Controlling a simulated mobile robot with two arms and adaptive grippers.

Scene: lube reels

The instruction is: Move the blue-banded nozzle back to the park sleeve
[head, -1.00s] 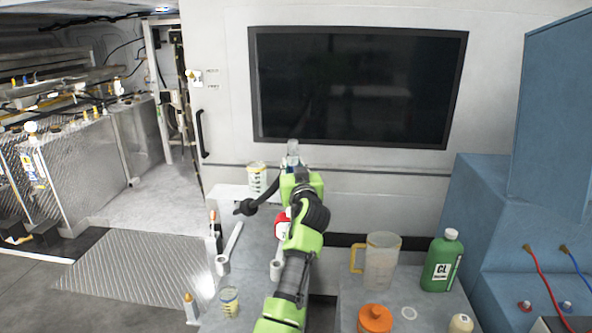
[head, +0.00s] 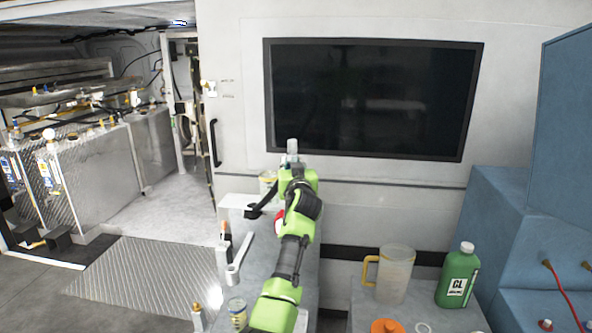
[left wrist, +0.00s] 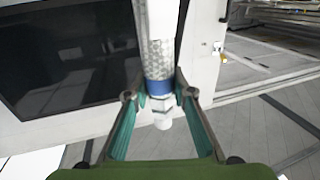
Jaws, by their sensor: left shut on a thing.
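The blue-banded nozzle (left wrist: 158,87) is between the fingers of my left gripper (left wrist: 159,96) in the left wrist view. Its patterned grey-white body runs up out of the frame, and a white end shows below the blue band. In the head view, the nozzle's pale end (head: 292,147) sticks up beyond my left gripper (head: 293,163), in front of the wall below the dark screen. The left gripper is shut on the nozzle. A grey ringed holder (head: 239,258) stands on the bench left of my arm; I cannot tell whether it is the park sleeve. My right gripper is not in view.
An orange-tipped thing (head: 197,314) and a small yellow-labelled jar (head: 238,312) stand near the bench's left edge. A clear jug (head: 396,275) and a green bottle (head: 459,275) stand on the right. A container (head: 267,181) is partly hidden behind my gripper.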

